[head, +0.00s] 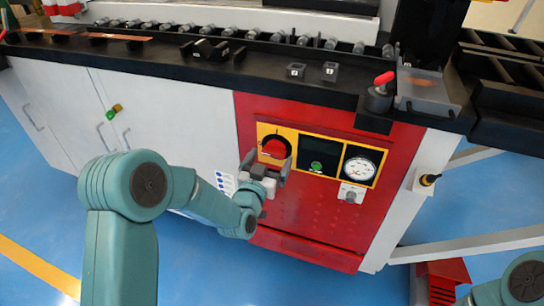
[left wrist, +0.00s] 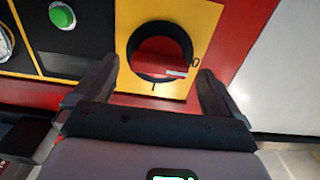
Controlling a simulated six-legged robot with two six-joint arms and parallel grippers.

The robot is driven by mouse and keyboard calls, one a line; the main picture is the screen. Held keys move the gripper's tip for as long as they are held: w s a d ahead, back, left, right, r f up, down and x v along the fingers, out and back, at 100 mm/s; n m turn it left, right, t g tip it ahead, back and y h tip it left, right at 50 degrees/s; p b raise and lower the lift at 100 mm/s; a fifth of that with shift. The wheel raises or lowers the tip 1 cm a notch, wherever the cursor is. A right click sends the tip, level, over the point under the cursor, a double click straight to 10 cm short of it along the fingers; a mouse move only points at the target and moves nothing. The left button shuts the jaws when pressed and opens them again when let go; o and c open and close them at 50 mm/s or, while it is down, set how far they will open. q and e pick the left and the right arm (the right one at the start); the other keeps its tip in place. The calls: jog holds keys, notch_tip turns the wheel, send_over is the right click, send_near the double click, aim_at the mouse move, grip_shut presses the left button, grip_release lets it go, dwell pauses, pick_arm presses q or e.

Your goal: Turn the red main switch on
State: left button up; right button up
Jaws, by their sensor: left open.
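The red main switch (head: 274,148) is a red knob inside a black ring on a yellow plate on the red cabinet front. In the left wrist view the switch (left wrist: 160,52) shows a pale mark at its lower right, near the "0"; an "I" is printed below the ring. My left gripper (head: 267,164) is open just in front of the switch. In the left wrist view the fingers of my left gripper (left wrist: 157,70) stand on both sides of the lower ring, with no visible grip on the knob. My right gripper is out of view.
A green button (head: 316,166) and a round gauge (head: 359,169) sit right of the switch. A small knob (head: 350,196) is below the gauge. A red-handled part (head: 381,88) stands on the black bench edge above. Blue floor (head: 230,270) is open in front.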

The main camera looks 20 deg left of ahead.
pick_arm(q)
jog(key=shift+w, duration=1)
jog(key=shift+c, duration=0.3)
jog(key=c, duration=1)
